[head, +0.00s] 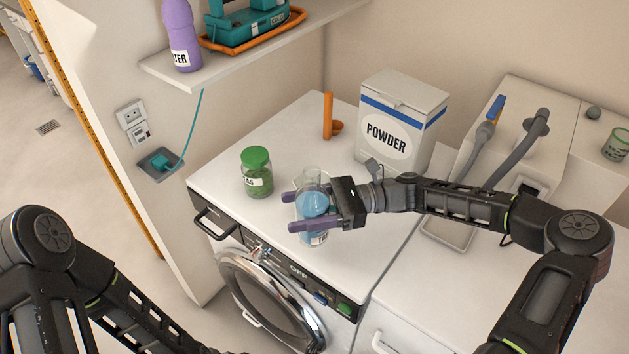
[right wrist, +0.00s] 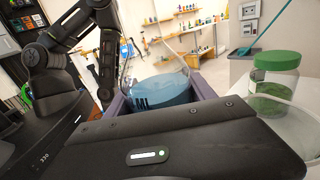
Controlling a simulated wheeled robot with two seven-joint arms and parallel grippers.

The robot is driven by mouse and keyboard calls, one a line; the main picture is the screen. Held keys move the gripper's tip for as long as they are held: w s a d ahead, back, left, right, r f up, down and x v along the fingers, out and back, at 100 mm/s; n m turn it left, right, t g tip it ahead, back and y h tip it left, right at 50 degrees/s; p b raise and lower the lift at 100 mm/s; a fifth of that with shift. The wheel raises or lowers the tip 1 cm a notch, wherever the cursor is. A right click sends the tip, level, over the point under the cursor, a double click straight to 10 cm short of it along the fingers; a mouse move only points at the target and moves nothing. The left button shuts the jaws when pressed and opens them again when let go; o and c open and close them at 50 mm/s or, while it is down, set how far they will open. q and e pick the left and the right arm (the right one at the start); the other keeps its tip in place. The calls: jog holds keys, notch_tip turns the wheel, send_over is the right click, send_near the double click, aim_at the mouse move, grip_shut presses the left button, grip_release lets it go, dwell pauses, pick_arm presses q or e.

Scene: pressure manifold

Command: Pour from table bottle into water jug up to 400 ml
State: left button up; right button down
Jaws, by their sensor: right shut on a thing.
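My right gripper (head: 293,212) is shut around a clear vessel (head: 314,204) with blue liquid in it. The vessel looks roughly upright over the washing machine top, with a narrower clear upper part and dark print low on its side. In the right wrist view the vessel (right wrist: 165,92) sits between the jaws, with blue liquid in its lower part and the letters ML on it. I cannot tell whether it is the table bottle or the water jug, nor whether it touches the top. No second such vessel shows clearly. My left arm enters at lower left, its gripper out of view.
A green-lidded jar (head: 257,172) stands left of the vessel. A white POWDER box (head: 404,118) and an orange upright object (head: 328,116) stand behind. A purple bottle (head: 180,36) and a teal device (head: 247,25) are on the shelf. The washing machine top (head: 228,183) is clear toward the back left.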

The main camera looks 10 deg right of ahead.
jog(key=shift+f+m+b, duration=0.4)
jog(key=shift+m+b, duration=0.05)
jog(key=shift+m, duration=0.35)
jog(key=shift+r+m+y, duration=0.1)
jog(key=shift+m+y, duration=0.2)
jog(key=shift+m, duration=0.7)
jog(key=shift+w+m+t+y+b, duration=0.1)
jog(key=shift+m+t+y+b, duration=0.2)
jog(key=shift+m, duration=0.5)
jog(key=shift+w+d+r+m, duration=0.15)
jog(key=shift+r+m, duration=0.5)
jog(key=shift+m, duration=0.45)
jog(key=shift+f+m+t+y, duration=0.25)
jog(key=shift+m+t+y, duration=0.25)
jog(key=shift+m, duration=0.6)
jog(key=shift+s+f+b, duration=0.25)
jog(key=shift+f+b, duration=0.2)
jog(key=shift+b, duration=0.1)
jog(key=shift+f+m, duration=0.35)
jog(key=shift+m, duration=0.05)
jog(key=shift+s+a+f+m+t+b, duration=0.2)
jog(key=shift+f+m+t+b, duration=0.15)
jog(key=shift+f+b, duration=0.35)
